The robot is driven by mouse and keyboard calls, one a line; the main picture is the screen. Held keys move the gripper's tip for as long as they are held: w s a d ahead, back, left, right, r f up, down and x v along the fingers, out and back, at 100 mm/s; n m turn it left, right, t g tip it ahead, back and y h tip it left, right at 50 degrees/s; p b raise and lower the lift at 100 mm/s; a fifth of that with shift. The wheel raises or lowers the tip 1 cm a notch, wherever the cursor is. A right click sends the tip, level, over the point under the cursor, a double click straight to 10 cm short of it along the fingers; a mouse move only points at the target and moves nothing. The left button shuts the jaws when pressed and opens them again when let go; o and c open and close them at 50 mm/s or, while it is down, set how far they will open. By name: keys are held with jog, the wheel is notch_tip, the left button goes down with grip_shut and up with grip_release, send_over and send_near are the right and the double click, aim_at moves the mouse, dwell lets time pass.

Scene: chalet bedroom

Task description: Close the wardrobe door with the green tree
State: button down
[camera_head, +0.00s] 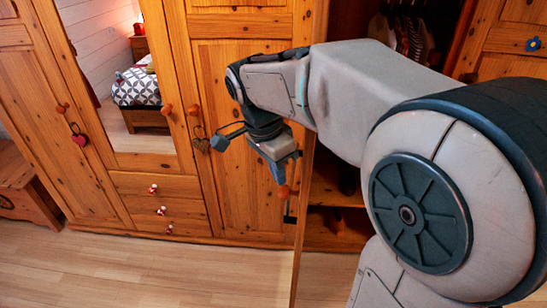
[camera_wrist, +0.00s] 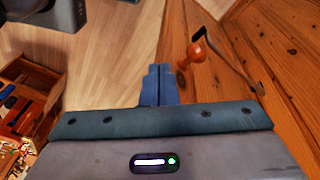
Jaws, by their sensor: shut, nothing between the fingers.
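The wardrobe (camera_head: 240,70) fills the head view. One door (camera_head: 301,230) stands open at its right part, jutting toward me and seen almost edge-on. A round knob (camera_head: 284,190) and a dark hanging ornament (camera_head: 290,212) are on its left, outer side; I cannot make out a green tree. In the wrist view a wooden panel (camera_wrist: 285,60) is at the right, with a knob (camera_wrist: 197,52) and a corded ornament (camera_wrist: 199,33). My gripper (camera_head: 278,172) has its blue fingers (camera_wrist: 159,85) shut and empty, beside the knob, apart from it in the wrist view.
The open compartment (camera_head: 336,190) has shelves below and hanging clothes (camera_head: 405,35) above. A mirror door (camera_head: 140,90) and drawers (camera_head: 160,210) are left, a door with a blue flower (camera_head: 533,44) right. The wooden floor (camera_head: 150,270) in front is clear.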

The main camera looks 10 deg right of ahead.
jog(key=w+a+r+m+g+h, duration=0.1)
jog(key=w+a+r+m, duration=0.15)
jog(key=w+m, duration=0.4)
jog(key=s+d+f+m+p, duration=0.2)
jog(key=d+f, duration=0.4)
jog(key=f, duration=0.3)
jog(key=shift+s+d+f+h+p, duration=0.25)
jog(key=shift+d+f+h+p, duration=0.05)
jog(key=shift+p, duration=0.15)
